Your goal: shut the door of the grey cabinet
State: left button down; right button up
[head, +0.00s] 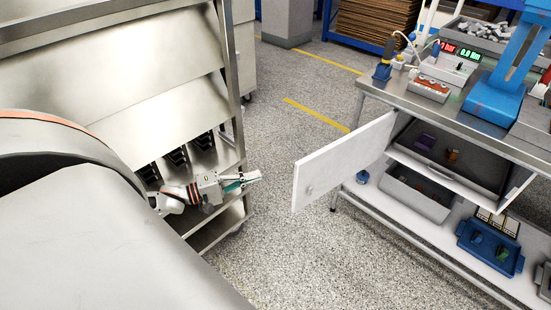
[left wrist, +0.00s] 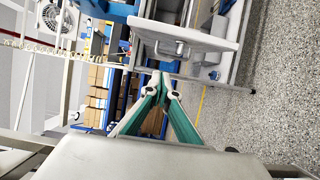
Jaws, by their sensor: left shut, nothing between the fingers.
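The grey cabinet (head: 508,192) hangs under the bench top at the right of the head view. Its door (head: 345,160) stands wide open, swung out toward the left, with a small handle (head: 309,191) near its free edge. The door (left wrist: 188,32) and its handle (left wrist: 178,47) also show at the top of the left wrist view. My left gripper (head: 257,177) is shut and empty, to the left of the door's free edge and apart from it. Its closed fingertips (left wrist: 160,82) point toward the door side in the left wrist view. My right gripper is in neither view.
A steel rack (head: 232,90) stands close behind my left gripper. The bench (head: 455,112) carries a blue press (head: 497,92) and a meter with lit displays. A grey bin (head: 415,195) and blue tray (head: 490,248) sit on its lower shelf. Speckled floor lies clear before the door.

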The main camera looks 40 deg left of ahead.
pick_arm(q)
jog(key=w+d, duration=0.7)
jog(key=d, duration=0.1)
jog(key=shift+w+d, duration=0.35)
jog(key=shift+d, duration=0.05)
jog(key=shift+d, duration=0.1)
